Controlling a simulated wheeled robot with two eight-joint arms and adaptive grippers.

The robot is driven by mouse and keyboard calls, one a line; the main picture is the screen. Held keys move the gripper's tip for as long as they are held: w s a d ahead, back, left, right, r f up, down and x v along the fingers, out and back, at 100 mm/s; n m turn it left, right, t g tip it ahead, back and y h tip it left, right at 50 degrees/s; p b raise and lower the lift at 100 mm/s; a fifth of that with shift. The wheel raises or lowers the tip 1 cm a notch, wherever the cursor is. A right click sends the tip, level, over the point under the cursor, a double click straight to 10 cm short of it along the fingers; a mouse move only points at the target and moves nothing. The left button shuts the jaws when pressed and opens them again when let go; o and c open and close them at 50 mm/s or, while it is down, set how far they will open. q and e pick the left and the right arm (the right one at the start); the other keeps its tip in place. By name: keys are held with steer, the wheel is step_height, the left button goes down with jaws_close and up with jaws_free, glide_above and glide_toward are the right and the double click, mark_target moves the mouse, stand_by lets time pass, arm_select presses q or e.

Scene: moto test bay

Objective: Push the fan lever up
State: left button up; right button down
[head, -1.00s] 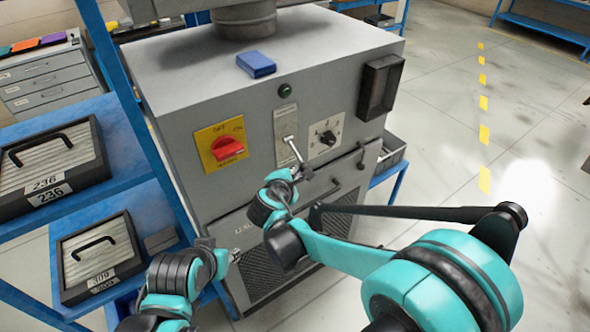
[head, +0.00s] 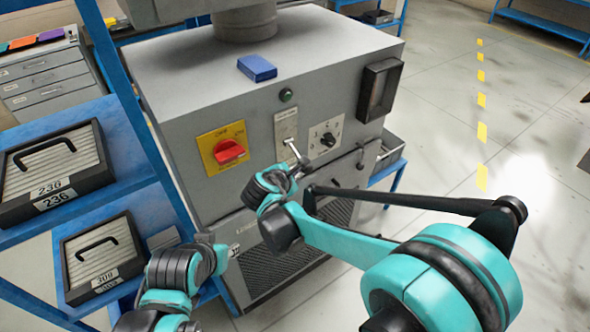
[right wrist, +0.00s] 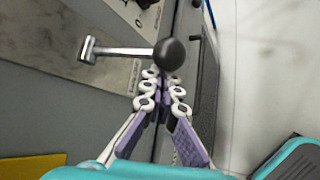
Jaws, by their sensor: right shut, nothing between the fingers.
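The fan lever (head: 292,148) is a thin metal rod on a narrow pale plate (head: 286,126) on the grey machine's front. In the right wrist view the lever (right wrist: 125,51) ends in a black ball knob (right wrist: 171,54). My right gripper (head: 298,168) is at the lever's lower end in the head view. In the right wrist view its fingers (right wrist: 162,78) are shut and empty, with the tips close by the knob; I cannot tell whether they touch. My left gripper (head: 230,250) is low in front of the machine, small and partly hidden; its jaws are unclear.
A red rotary switch (head: 229,152) on a yellow plate is left of the lever. A black dial (head: 326,139) is right of it, and a green button (head: 286,95) above. A blue box (head: 257,68) lies on top. A blue shelf (head: 128,178) with cases stands left.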

mark_target(297, 155)
steer(key=shift+r+n+g+h+p, duration=0.55)
steer(key=shift+r+g+p, duration=0.5)
steer(key=shift+r, duration=0.25)
steer(key=shift+r+n+g+h+p, duration=0.6)
steer(key=shift+r+g+p, duration=0.45)
steer(key=shift+r, duration=0.3)
steer(key=shift+r+n+g+h+p, duration=0.55)
steer(key=shift+r+g+p, duration=0.35)
steer(key=shift+r+p, duration=0.3)
steer(key=shift+w+r, duration=0.1)
steer(key=shift+r, duration=0.1)
steer(key=shift+f, duration=0.1)
step_height(297, 155, down, 4)
steer(key=s+a+b, duration=0.1)
steer(key=b, duration=0.2)
steer(key=p+v, duration=0.1)
steer(key=v, duration=0.9)
steer(key=shift+a+r+p, duration=0.25)
steer(key=shift+a+p, duration=0.1)
steer(key=shift+a, duration=0.05)
